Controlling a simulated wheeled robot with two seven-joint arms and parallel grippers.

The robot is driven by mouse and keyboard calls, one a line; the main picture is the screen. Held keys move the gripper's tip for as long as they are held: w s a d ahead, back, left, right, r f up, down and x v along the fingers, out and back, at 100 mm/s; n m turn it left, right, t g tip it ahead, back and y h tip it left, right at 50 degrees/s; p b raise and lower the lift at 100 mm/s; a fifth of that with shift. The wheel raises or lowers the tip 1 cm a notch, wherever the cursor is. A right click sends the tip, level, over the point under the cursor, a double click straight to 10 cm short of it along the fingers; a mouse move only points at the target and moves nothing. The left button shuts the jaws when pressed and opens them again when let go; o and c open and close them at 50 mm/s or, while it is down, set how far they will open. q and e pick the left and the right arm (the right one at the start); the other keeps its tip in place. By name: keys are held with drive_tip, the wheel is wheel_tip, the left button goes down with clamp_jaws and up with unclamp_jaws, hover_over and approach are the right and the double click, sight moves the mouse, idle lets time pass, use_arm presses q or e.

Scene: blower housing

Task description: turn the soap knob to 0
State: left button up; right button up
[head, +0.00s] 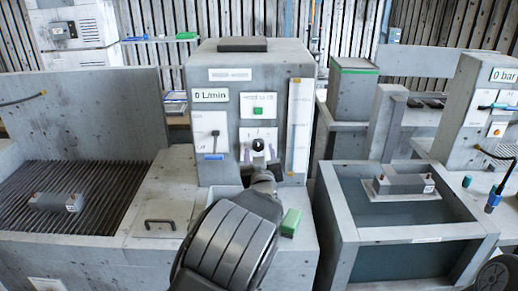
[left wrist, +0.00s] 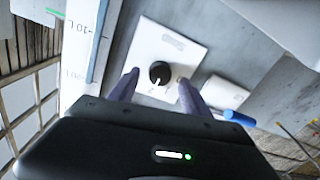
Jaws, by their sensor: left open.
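The soap knob (left wrist: 160,73) is a round black knob with a white pointer mark, on a white plate (left wrist: 172,45) lettered SOAP. Its scale is too small to read. In the left wrist view the pointer mark lies toward the lower edge of the picture. In the head view the knob (head: 258,145) sits low on the front of the grey cabinet (head: 228,125). My left gripper (left wrist: 156,90) is open, with one purple-grey finger on each side of the knob; I cannot tell whether they touch it. It also shows in the head view (head: 259,154).
A green button (head: 258,111) is above the knob, and a lever with a blue handle (head: 214,156) is to its left. A tall level gauge (head: 299,125) is to its right. A green-topped block (head: 290,222) stands below. A tank (head: 420,255) is at right.

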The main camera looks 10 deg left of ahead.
use_arm(q)
drive_tip(key=shift+x, duration=0.95)
drive_tip(key=shift+c, duration=0.5)
clamp_jaws()
